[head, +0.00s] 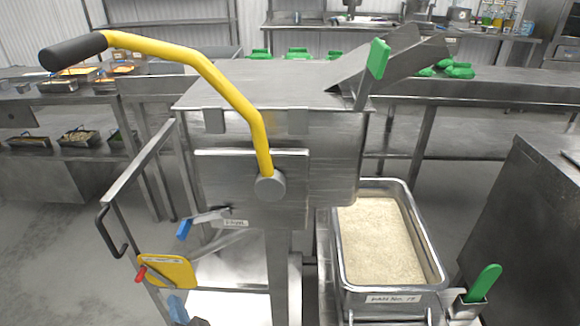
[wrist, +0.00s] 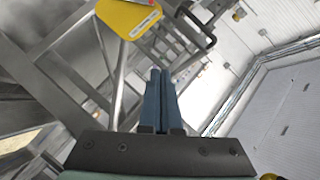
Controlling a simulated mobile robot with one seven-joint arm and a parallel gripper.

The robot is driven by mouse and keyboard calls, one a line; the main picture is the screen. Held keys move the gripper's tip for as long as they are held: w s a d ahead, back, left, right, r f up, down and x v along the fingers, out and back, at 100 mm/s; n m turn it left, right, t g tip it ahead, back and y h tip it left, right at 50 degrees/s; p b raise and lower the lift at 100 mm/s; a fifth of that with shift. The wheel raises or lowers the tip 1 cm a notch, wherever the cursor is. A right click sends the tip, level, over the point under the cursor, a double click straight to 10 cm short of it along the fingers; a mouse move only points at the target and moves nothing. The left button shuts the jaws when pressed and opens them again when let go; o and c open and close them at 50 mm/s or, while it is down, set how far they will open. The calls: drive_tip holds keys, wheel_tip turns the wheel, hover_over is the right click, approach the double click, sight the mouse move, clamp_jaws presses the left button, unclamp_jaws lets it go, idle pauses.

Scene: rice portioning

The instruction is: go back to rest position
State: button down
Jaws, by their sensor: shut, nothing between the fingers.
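My gripper (wrist: 160,74) shows in the wrist view with its two blue fingers shut together and nothing between them. In the head view my gripper (head: 175,302) is at the bottom edge, low on the left side of the steel machine, mostly cut off by the frame. It is just below a yellow plate (head: 172,270) with a red knob; the plate also shows at the top of the wrist view (wrist: 128,17). I cannot tell whether the fingers touch anything there.
The steel machine (head: 225,180) has a long yellow lever (head: 215,80) and a blue-tipped handle (head: 184,229). A steel pan (head: 335,240) of rice (head: 380,240) stands at its right, beside a green-handled tool (head: 484,282). A side rail (head: 140,170) runs along the left. Floor at far left is clear.

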drive_tip(key=w+d+r+n+t+h, duration=0.1)
drive_tip(key=w+d+r+t, duration=0.15)
drive_tip(key=r, duration=0.75)
drive_tip(key=w+d+r+n+t, duration=0.15)
drive_tip(key=d+r, duration=0.25)
drive_tip(key=r, duration=0.7)
drive_tip(key=w+d+r+n+t+h, duration=0.1)
drive_tip(key=w+d+r+t, duration=0.15)
drive_tip(key=r, duration=0.75)
drive_tip(key=s+d+r+t+h, duration=0.25)
drive_tip(key=s+d+r, duration=0.2)
drive_tip(key=r, duration=0.35)
drive_tip(key=s+d+r+t+h, duration=0.25)
drive_tip(key=s+r, duration=0.25)
drive_tip(key=r, duration=0.4)
drive_tip(key=s+d+r+t+h, duration=0.1)
drive_tip(key=s+d+r+t, duration=0.35)
drive_tip(key=r, duration=0.35)
wheel_tip(320, 180, up, 14)
drive_tip(key=p, duration=1.3)
drive_tip(key=shift+s+d+f+n+g+p, duration=0.2)
drive_tip(key=shift+f+n+g+p, duration=0.1)
drive_tip(key=shift+n+g, duration=0.15)
